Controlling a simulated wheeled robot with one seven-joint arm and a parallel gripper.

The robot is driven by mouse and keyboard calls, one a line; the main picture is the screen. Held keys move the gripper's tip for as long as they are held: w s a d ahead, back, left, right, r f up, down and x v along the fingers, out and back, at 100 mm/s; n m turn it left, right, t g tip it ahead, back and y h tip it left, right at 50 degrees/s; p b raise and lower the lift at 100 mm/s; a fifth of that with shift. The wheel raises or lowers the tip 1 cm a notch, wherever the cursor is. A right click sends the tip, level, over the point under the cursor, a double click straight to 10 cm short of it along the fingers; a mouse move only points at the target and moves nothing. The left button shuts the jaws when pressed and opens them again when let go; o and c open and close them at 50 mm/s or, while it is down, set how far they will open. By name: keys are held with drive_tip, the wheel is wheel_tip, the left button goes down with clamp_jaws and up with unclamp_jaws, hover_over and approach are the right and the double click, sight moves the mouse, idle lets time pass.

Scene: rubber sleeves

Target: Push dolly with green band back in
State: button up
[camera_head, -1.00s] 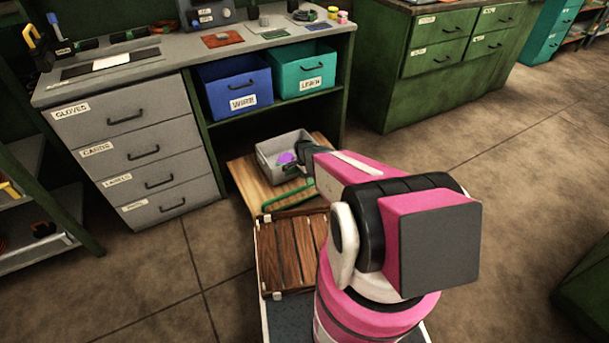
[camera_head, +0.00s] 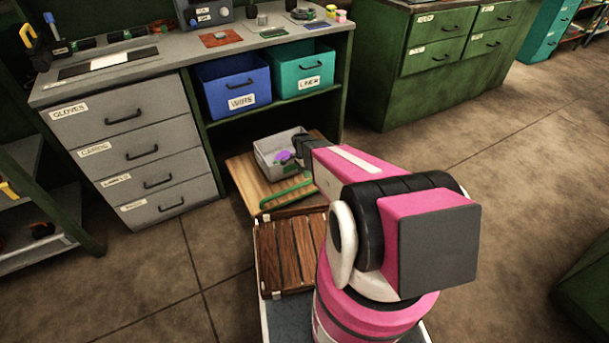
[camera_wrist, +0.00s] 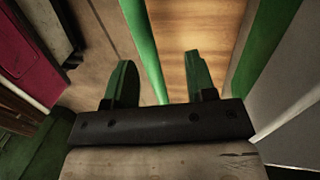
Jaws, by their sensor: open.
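The dolly (camera_head: 243,181) is a low wooden board on the floor, sticking partly out from under the workbench. A green band (camera_head: 287,193) runs along its near edge. A grey bin (camera_head: 262,160) with something purple inside stands on the dolly. My gripper (camera_wrist: 160,76) is open, with two green fingers apart and nothing between them but the view below. In the wrist view a green strip (camera_wrist: 143,45) and light wood (camera_wrist: 175,25) lie beyond the fingers; I cannot tell whether they touch. In the head view my pink arm hides most of the gripper near the bin.
The grey-topped workbench (camera_head: 170,55) has grey drawers on the left. A blue bin (camera_head: 225,82) and a teal bin (camera_head: 290,72) sit on its shelf above the dolly. A slatted brown wooden surface (camera_head: 285,250) lies nearer me. Open floor (camera_head: 490,210) spreads to the right.

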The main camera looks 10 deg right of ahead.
drive_tip(key=v, duration=0.9)
idle(0.7)
drive_tip(key=shift+s, duration=0.1)
drive_tip(key=x, duration=0.4)
drive_tip(key=d+x, duration=0.1)
drive_tip(key=x, duration=0.4)
drive_tip(key=s+x, duration=0.1)
drive_tip(key=x, duration=0.4)
drive_tip(key=shift+s+d+r, duration=0.1)
drive_tip(key=shift+d+r, duration=0.15)
clamp_jaws()
